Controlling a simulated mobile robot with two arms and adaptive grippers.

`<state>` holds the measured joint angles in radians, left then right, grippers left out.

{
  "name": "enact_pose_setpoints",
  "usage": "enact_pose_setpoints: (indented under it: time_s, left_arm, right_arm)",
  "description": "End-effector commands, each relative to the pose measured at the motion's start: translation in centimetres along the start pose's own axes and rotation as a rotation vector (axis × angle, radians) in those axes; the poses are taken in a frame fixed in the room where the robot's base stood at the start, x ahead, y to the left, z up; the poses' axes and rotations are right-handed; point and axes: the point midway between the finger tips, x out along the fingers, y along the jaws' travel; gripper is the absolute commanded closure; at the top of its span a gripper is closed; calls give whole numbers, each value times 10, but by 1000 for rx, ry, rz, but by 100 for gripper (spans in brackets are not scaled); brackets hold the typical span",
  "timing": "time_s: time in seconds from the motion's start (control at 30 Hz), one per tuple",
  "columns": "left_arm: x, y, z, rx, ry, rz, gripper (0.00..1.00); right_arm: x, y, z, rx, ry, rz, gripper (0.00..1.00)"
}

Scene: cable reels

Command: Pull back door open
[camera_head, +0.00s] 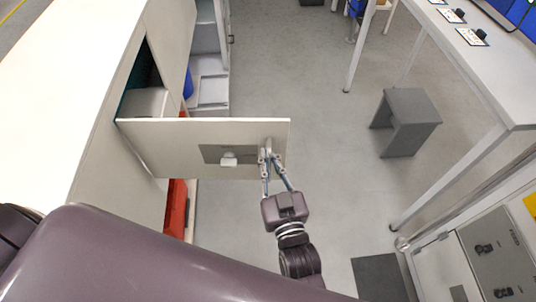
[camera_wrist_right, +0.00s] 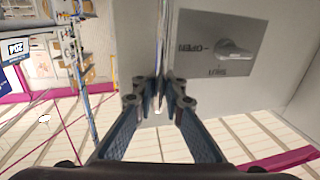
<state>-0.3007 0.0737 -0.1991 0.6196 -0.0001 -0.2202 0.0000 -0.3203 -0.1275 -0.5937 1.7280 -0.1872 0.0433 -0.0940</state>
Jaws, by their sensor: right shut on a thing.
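The back door (camera_head: 190,158) is a pale panel standing out from the side of the white cabinet, with an opening behind it. It carries a grey plate with a white knob (camera_head: 228,160); the plate and knob (camera_wrist_right: 236,50) also show in the right wrist view. My right gripper (camera_head: 268,158) is at the door's free end, beside the plate, shut on a slim upright handle on the door's face. In the right wrist view its fingertips (camera_wrist_right: 160,95) close together on this handle, which they partly hide. My left gripper is not in view.
The cabinet's long white top (camera_head: 65,85) runs along the left. Inside are a pale box (camera_head: 145,103) and something red (camera_head: 176,208). A grey stool (camera_head: 405,123) and a white table (camera_head: 480,70) stand at right. The floor between is clear.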

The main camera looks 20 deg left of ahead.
Motion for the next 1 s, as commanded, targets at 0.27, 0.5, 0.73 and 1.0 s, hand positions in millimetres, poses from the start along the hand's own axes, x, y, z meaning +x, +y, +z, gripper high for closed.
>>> enact_pose_setpoints:
  time_s: [0.27,0.5,0.73,1.0]
  left_arm:
    - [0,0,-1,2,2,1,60]
    - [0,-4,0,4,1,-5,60]
    - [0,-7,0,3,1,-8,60]
    - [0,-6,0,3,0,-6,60]
  right_arm:
    - [0,3,-2,0,5,5,85]
    - [0,2,-1,0,2,3,83]
    - [-16,2,1,1,-1,2,83]
    - [-74,2,1,1,-1,2,83]
